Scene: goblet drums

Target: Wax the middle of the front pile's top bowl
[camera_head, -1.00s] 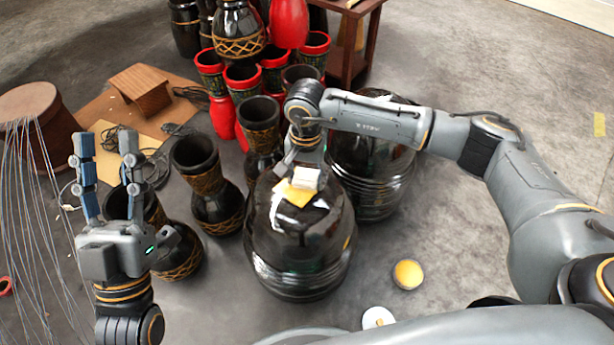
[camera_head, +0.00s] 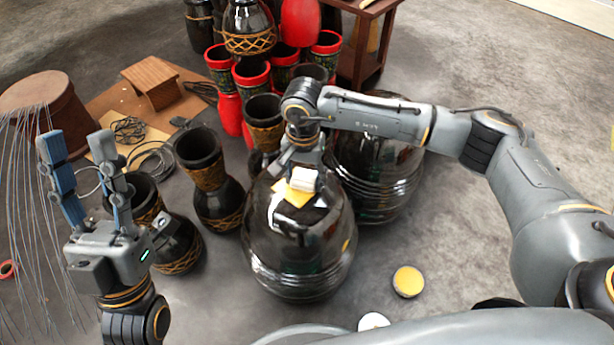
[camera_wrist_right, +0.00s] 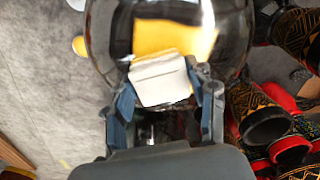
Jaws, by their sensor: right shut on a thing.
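The front pile's top bowl (camera_head: 300,245) is a glossy black dome, upside down on the floor pile; it also shows in the right wrist view (camera_wrist_right: 105,40). My right gripper (camera_head: 303,172) is over its upper part, shut on a white block (camera_wrist_right: 160,80) with a yellow pad (camera_head: 290,196) beneath. The yellow pad lies against the bowl's surface, near the top on the side facing me. Its exact contact is partly hidden by the block. My left gripper (camera_head: 77,145) is open and empty, raised left of the bowl.
An open round tin of yellow wax (camera_head: 408,281) and a white disc (camera_head: 373,321) lie on the floor at right front. A second black pile (camera_head: 375,180) stands behind. Goblet drums (camera_head: 209,175) crowd the left and back. Stringy strands hang from a brown drum (camera_head: 45,105). Right floor is clear.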

